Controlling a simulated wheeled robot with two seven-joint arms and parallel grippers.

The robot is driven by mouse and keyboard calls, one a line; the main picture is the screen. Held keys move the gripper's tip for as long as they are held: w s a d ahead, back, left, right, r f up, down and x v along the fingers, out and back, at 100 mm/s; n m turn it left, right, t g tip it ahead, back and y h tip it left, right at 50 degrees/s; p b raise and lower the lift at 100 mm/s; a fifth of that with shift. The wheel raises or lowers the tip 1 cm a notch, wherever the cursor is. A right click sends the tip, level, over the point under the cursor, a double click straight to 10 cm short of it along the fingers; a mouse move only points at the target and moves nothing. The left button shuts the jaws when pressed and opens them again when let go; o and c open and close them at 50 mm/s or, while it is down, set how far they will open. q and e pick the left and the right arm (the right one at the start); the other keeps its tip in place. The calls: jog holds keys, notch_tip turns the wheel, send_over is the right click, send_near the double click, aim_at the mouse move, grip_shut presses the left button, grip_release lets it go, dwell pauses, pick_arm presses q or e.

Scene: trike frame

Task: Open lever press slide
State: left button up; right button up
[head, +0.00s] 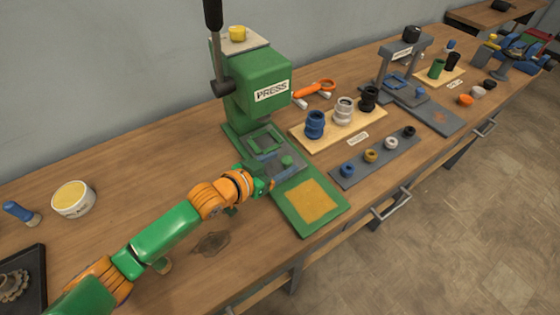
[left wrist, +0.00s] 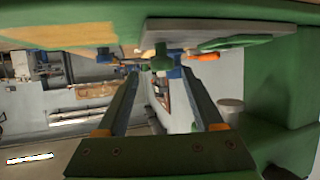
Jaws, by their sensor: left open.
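The green lever press (head: 262,88) stands on the workbench, with its black lever (head: 216,45) upright on its left side. Under the head is the slide (head: 262,142), a grey and green plate with a small green knob (head: 287,160) near its front. My left gripper (head: 270,184) is just in front of and left of the knob, low over the press base. In the left wrist view my left gripper (left wrist: 158,72) is open, with the green knob (left wrist: 162,62) between or just beyond its fingertips. I cannot tell whether they touch it. My right gripper is not in view.
The press base has a yellow pad (head: 313,199) at its front. Right of it are a wooden board (head: 337,137) with several cups and a grey strip (head: 376,160) with several rings. A round tin (head: 73,199) stands at left. Bare bench lies left of the press.

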pick_arm(q)
jog(key=shift+w+d+f, duration=0.2)
jog(key=shift+w+d, duration=0.15)
jog(key=shift+w+a+f, duration=0.1)
jog(key=shift+w+f, duration=0.05)
jog(key=shift+w, duration=0.1)
jog(key=shift+s, duration=0.1)
grip_shut()
dwell(0.9)
